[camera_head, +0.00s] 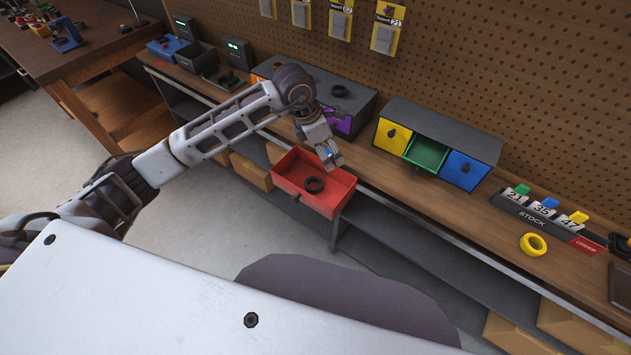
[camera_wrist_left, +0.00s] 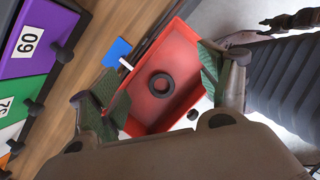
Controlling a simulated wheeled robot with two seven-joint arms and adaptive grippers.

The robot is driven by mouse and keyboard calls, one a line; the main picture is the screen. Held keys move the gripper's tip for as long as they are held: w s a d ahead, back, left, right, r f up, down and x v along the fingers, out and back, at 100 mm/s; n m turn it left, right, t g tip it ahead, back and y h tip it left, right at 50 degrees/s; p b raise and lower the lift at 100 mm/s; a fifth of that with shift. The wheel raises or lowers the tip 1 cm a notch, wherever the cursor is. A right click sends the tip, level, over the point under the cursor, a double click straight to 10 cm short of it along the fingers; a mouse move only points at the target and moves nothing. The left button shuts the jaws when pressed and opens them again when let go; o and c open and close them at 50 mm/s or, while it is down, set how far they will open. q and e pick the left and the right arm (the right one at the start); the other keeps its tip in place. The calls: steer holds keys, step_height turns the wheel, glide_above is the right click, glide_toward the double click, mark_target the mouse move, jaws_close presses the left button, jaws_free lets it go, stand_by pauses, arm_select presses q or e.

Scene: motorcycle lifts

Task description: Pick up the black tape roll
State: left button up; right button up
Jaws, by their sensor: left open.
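The black tape roll (camera_head: 314,185) lies flat inside an open red drawer (camera_head: 335,207), near its middle. In the left wrist view the roll (camera_wrist_left: 161,85) shows between my two fingers, on the floor of the red drawer (camera_wrist_left: 140,127). My left gripper (camera_head: 335,163) hangs above the back part of the drawer, open and empty, apart from the roll. In the left wrist view my left gripper (camera_wrist_left: 155,85) has its fingers spread wide on either side of the roll. My right gripper is not in view.
A drawer unit (camera_head: 440,125) with yellow, green and blue fronts stands to the right. A yellow tape roll (camera_head: 533,244) lies by the stock holder (camera_head: 535,218). A pegboard rises behind the bench.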

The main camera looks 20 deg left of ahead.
arm_select(q)
steer(key=a, duration=0.1)
steer(key=s+a+y, duration=0.1)
steer(key=a, duration=0.1)
steer(key=s+a+f+g+y, duration=0.1)
steer(key=shift+s+a, duration=0.15)
steer(key=shift+a, duration=0.1)
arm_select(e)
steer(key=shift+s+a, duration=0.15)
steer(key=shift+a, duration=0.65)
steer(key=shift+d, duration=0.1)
